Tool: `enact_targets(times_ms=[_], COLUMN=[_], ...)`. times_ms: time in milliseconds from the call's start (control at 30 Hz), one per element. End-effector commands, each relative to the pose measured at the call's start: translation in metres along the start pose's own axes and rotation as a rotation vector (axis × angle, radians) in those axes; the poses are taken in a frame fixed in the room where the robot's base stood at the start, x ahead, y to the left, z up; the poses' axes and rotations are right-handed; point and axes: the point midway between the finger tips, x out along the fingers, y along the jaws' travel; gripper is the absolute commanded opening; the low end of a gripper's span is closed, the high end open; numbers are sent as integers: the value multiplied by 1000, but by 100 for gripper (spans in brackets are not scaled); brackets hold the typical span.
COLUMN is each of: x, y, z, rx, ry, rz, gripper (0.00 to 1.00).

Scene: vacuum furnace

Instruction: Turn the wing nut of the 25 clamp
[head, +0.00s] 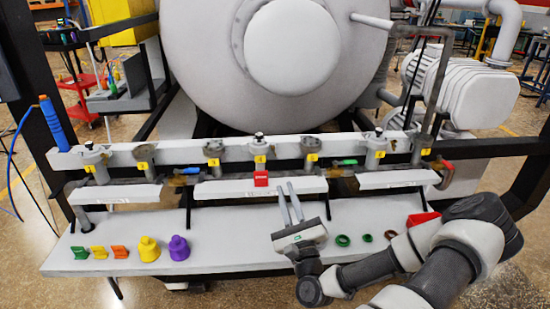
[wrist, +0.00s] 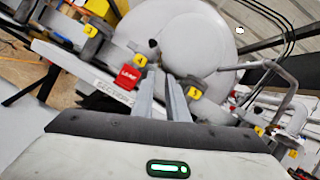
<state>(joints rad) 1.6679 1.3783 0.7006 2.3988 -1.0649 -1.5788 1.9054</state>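A row of clamps with yellow number tags runs along the grey rail. I cannot tell which one is the 25 clamp, as the tags are too small to read surely. A clamp stands above the red tag (head: 260,148), with others to its left (head: 213,150) and right (head: 312,148). No wing nut shows clearly. My gripper (head: 287,186) is at the white panel's front edge, just right of the red tag, pointing toward the rail. Its two fingers stand apart with nothing between them. The fingers also show in the wrist view (wrist: 161,82), below two yellow-tagged fittings.
The grey shelf (head: 225,235) carries green, orange, yellow and purple pieces at left, and green and dark rings plus a red piece (head: 422,219) at right. The red tag (wrist: 131,77) hangs close left of my fingers. A large grey furnace (head: 290,50) stands behind the rail.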

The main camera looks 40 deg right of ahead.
Motion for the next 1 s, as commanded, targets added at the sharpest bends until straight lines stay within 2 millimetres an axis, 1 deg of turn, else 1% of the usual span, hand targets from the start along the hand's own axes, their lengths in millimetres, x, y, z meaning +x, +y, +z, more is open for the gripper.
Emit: enact_targets(times_ms=[33, 300, 400, 500, 600, 700, 1000], x=[13, 72, 91, 106, 116, 122, 124], y=[0, 1, 1, 0, 1, 0, 0], z=[2, 2, 1, 0, 0, 0, 0], rx=[-2, -2, -3, -2, -2, -2, -1], ry=[-5, -4, -3, -2, -1, -1, 1], rz=[0, 2, 2, 1, 2, 1, 1], gripper=[13, 13, 13, 13, 13, 13, 13])
